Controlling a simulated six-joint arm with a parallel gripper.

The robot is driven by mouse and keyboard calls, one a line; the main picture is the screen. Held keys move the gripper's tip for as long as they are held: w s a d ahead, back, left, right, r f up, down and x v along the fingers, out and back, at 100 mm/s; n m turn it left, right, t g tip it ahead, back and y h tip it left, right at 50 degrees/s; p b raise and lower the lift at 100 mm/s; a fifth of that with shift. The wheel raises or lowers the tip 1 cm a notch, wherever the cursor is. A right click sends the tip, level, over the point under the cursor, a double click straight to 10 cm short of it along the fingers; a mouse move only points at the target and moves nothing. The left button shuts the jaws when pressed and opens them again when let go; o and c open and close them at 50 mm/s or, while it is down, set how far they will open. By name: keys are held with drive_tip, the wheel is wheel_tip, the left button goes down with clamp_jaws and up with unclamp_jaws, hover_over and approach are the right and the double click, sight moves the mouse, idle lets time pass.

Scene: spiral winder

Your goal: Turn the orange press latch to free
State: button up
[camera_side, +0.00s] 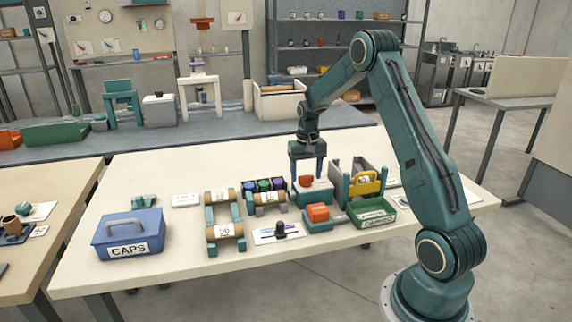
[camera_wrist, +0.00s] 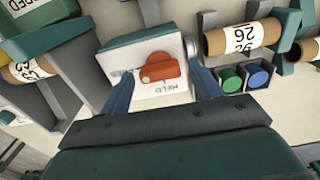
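The orange press latch (camera_wrist: 162,68) sits on a pale plate of a teal-edged block, beside a printed word that appears to read HELD. In the side view the orange latch (camera_side: 305,181) is under my gripper (camera_side: 307,172). My gripper's two blue fingers also show in the wrist view (camera_wrist: 162,84), spread wide, one on each side of the latch. I see gaps between the fingers and the latch, and nothing is held. Whether the fingertips touch the block is unclear.
A second orange block (camera_side: 318,211) on a teal base stands in front. A green tray (camera_side: 372,218) and a yellow-handled part (camera_side: 368,184) are to the right. Labelled rolls (camera_side: 224,231) and a blue CAPS box (camera_side: 128,235) are left.

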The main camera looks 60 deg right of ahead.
sight(305, 176)
drive_tip(key=shift+r, duration=0.1)
idle(0.3)
wheel_tip(305, 176, up, 14)
drive_tip(key=shift+f, duration=0.2)
idle(0.5)
drive_tip(key=shift+a, duration=0.1)
drive_tip(key=s+a+r+n+t, duration=0.15)
drive_tip(key=s+a+r, duration=0.3)
drive_tip(key=a, duration=0.45)
drive_tip(key=s+a+r+n+t, duration=0.1)
drive_tip(key=s+a+r+n, duration=0.3)
drive_tip(key=a, duration=0.5)
drive_tip(key=s+a+f+n+t, duration=0.1)
drive_tip(key=s+a+n+t, duration=0.2)
drive_tip(key=s+a, duration=0.8)
drive_tip(key=s, duration=0.3)
drive_tip(key=shift+a+f+n, duration=0.25)
drive_tip(key=shift+a+n, duration=0.1)
drive_tip(key=shift+a, duration=0.05)
